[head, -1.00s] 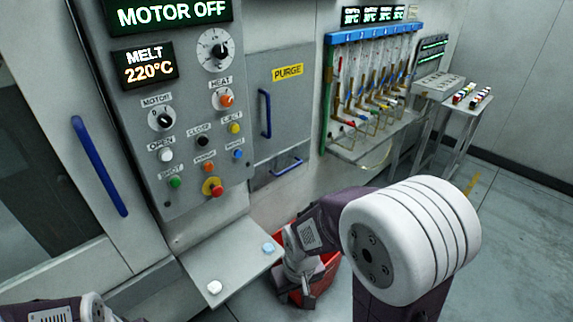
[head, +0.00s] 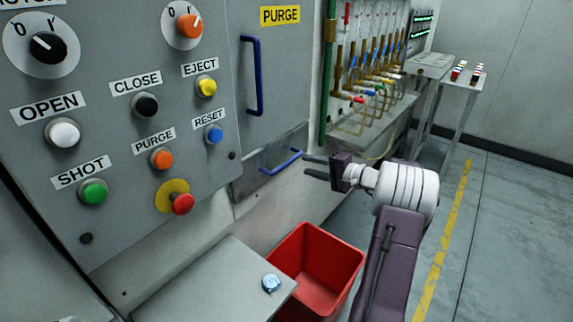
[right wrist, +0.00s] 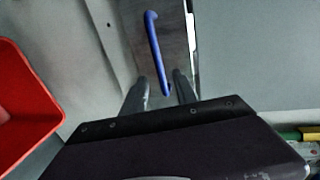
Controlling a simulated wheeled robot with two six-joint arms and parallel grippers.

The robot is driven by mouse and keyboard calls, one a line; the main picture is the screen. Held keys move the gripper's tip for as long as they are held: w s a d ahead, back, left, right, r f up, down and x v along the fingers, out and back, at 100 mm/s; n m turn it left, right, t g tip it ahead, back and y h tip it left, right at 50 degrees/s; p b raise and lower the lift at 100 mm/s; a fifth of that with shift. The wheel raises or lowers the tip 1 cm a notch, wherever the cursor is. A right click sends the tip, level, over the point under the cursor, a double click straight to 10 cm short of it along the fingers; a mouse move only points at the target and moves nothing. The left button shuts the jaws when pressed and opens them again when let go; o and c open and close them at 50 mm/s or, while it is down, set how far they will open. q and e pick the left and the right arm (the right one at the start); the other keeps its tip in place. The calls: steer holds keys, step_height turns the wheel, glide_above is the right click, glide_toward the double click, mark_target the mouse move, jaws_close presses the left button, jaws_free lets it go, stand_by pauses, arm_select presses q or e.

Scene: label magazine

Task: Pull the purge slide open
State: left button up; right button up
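The purge slide (head: 250,178) is a grey metal front low on the machine, under the purge door (head: 285,75) with its yellow PURGE label. It has a blue bar handle (head: 281,163). My right gripper (head: 309,166) is just right of the handle, fingers pointing at it. In the right wrist view the blue handle (right wrist: 156,50) runs from ahead down to between the tips of the two parted fingers (right wrist: 158,88). The gripper is open and does not grip the handle. The slide looks flush with the machine. My left gripper is not in view.
A red bin (head: 318,270) stands on the floor below the slide. A grey shelf (head: 215,285) with a light blue round piece (head: 271,283) juts out left of it. The control panel (head: 120,110) has several buttons. A hose rack (head: 375,100) stands behind; the floor at right is clear.

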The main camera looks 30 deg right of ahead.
mark_target(291, 162)
steer(key=b+x, duration=0.1)
steer(key=x, duration=0.8)
steer(key=shift+s+f, duration=0.1)
steer(key=shift+f, duration=0.05)
jaws_close()
stand_by(1.0)
